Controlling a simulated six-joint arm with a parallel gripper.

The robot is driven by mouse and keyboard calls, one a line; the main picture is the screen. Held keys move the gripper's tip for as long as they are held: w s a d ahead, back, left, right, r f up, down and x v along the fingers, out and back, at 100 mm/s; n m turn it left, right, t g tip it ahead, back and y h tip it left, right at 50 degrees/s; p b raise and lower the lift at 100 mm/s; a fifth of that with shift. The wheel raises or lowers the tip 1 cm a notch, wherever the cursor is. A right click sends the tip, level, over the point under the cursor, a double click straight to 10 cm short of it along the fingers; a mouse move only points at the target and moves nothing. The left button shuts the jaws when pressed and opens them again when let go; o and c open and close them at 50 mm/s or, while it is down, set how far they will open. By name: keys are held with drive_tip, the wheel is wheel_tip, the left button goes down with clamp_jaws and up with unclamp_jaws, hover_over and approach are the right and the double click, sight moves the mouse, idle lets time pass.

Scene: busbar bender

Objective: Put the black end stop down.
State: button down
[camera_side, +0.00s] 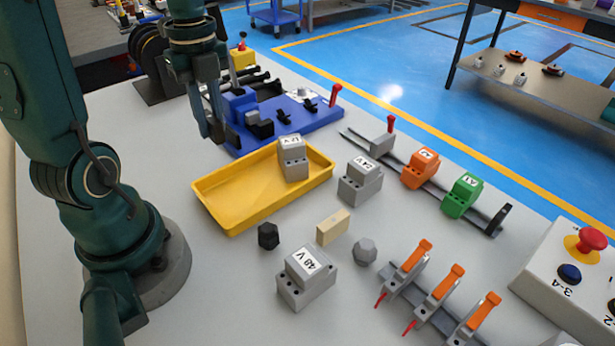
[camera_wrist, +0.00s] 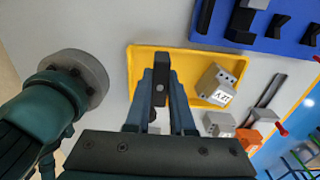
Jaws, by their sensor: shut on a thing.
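My gripper (camera_wrist: 161,84) is shut on the black end stop (camera_wrist: 161,66), a dark upright block with a small round mark, seen between the fingers in the wrist view. In that view it overlaps the left part of the yellow tray (camera_wrist: 134,63). In the side view my gripper (camera_side: 208,118) hangs above the table, near the blue fixture and the far left end of the yellow tray (camera_side: 217,222). There the end stop is mostly hidden by the fingers, and its height above what lies below is hard to tell.
A grey 12 V block (camera_side: 292,160) is in the tray. The blue fixture (camera_side: 310,122) stands behind. A 24 V block (camera_side: 360,182), a 48 V block (camera_side: 307,280), a black knob (camera_side: 268,235), a beige block (camera_side: 333,227) and a rail (camera_side: 445,190) are nearby. Bare table lies front left.

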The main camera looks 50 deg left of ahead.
drive_tip(key=s+a, duration=0.3)
hover_over(260, 188)
wheel_tip(260, 188, down, 7)
drive_tip(key=shift+r, duration=0.2)
drive_tip(key=shift+f, duration=1.95)
drive_tip(key=shift+f, duration=0.2)
drive_tip(key=c, duration=0.8)
unclamp_jaws()
drive_tip(key=shift+r, duration=0.1)
